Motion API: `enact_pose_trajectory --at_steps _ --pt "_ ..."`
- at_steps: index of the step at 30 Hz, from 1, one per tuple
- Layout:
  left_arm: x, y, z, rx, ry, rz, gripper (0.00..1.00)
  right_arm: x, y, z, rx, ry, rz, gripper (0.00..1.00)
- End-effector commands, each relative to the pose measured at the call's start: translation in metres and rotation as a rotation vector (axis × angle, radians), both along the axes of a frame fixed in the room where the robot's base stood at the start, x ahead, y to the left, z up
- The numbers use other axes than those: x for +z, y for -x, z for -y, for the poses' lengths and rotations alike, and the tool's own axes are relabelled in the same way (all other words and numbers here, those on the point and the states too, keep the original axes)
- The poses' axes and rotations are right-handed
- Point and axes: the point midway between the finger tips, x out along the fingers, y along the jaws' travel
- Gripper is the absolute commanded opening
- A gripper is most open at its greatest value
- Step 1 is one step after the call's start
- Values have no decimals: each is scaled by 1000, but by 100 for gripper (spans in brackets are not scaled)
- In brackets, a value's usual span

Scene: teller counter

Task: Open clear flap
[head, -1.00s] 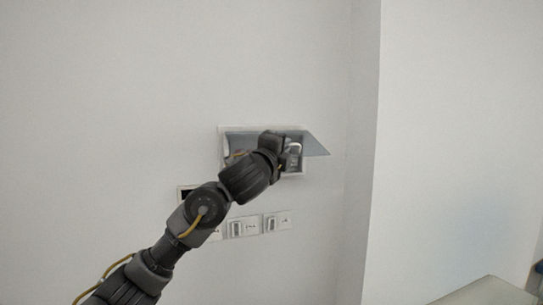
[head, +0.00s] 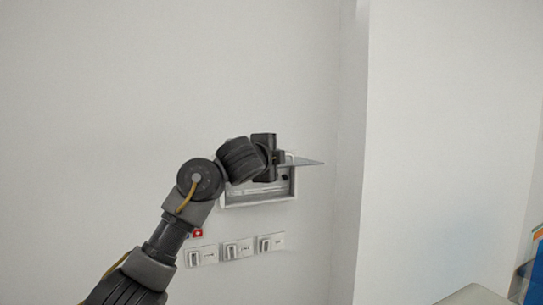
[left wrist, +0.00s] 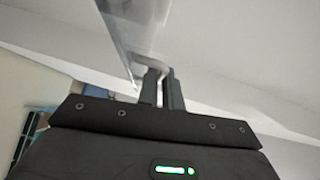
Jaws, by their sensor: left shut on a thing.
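The clear flap (head: 308,162) is a thin grey see-through panel on a white wall box (head: 262,202). It stands out from the top of the box, seen nearly edge-on in the head view. The box front below it is open to view, with part of the inside hidden by my arm. My left gripper (head: 282,158) is at the flap. In the left wrist view the fingers (left wrist: 160,85) are shut on a small part at the edge of the flap (left wrist: 135,30). My right gripper is not in view.
Several white switch plates (head: 238,249) sit on the wall below the box, with a small red part (head: 197,233) by my arm. A wall corner stands just right of the box. A pale surface (head: 475,295) shows at the bottom right.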

Motion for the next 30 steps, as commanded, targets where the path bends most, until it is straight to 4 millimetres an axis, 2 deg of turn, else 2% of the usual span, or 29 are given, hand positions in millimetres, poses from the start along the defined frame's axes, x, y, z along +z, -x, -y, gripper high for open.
enact_pose_trajectory --at_steps 7,8,10,20,23,30 --pt "-1 0 -1 1 2 0 0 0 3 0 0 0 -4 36" --pt "-1 0 -1 1 2 0 10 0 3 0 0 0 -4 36" --pt "-1 0 -2 1 2 0 16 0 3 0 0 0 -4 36" --pt "-1 4 -3 1 0 1 16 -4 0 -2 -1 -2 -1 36" --pt "-2 14 -7 -2 2 2 16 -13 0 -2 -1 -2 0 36" --pt "2 57 -23 -3 5 4 16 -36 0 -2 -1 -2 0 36"
